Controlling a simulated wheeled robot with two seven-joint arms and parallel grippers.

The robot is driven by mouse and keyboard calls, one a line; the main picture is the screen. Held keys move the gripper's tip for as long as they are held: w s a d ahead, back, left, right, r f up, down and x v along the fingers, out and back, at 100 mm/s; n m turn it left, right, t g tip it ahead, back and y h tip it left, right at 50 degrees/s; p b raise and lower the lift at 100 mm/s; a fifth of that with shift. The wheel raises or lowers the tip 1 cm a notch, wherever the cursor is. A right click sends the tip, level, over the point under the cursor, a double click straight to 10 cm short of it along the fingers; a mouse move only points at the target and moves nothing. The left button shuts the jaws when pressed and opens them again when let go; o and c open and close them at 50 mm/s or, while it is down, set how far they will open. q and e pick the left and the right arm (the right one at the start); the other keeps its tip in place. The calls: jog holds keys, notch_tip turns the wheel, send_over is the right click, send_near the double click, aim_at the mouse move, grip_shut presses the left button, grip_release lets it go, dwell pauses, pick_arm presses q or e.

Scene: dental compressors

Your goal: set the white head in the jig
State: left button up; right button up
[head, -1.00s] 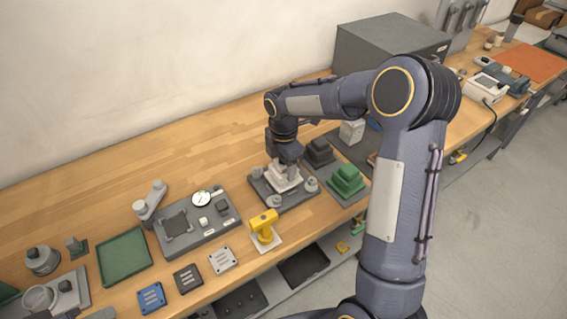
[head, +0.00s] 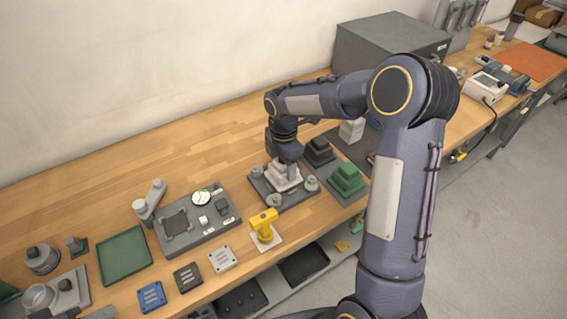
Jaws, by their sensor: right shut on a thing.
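The white head (head: 285,179) is a stepped white block, low over or in the grey jig (head: 296,195), a flat plate with round grey posts at its corners. My right gripper (head: 287,162) points down onto the head's top and is shut on it. The fingertips are small and partly hidden, and I cannot tell whether the head's underside touches the jig. My left gripper is not in the head view.
Black (head: 320,151) and green (head: 346,179) stepped blocks stand right of the jig, with a white block (head: 351,131) behind. A yellow tool (head: 264,225) stands in front. A grey gauge plate (head: 198,218) lies left. The bench behind is clear.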

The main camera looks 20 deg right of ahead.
jog(key=shift+f+b, duration=0.3)
jog(key=shift+f, duration=0.35)
dwell(1.4)
jog(key=o, duration=1.8)
jog(key=shift+f, duration=0.1)
jog(key=shift+o, duration=0.2)
jog(key=shift+r+p, duration=2.8)
jog(key=shift+r, duration=0.8)
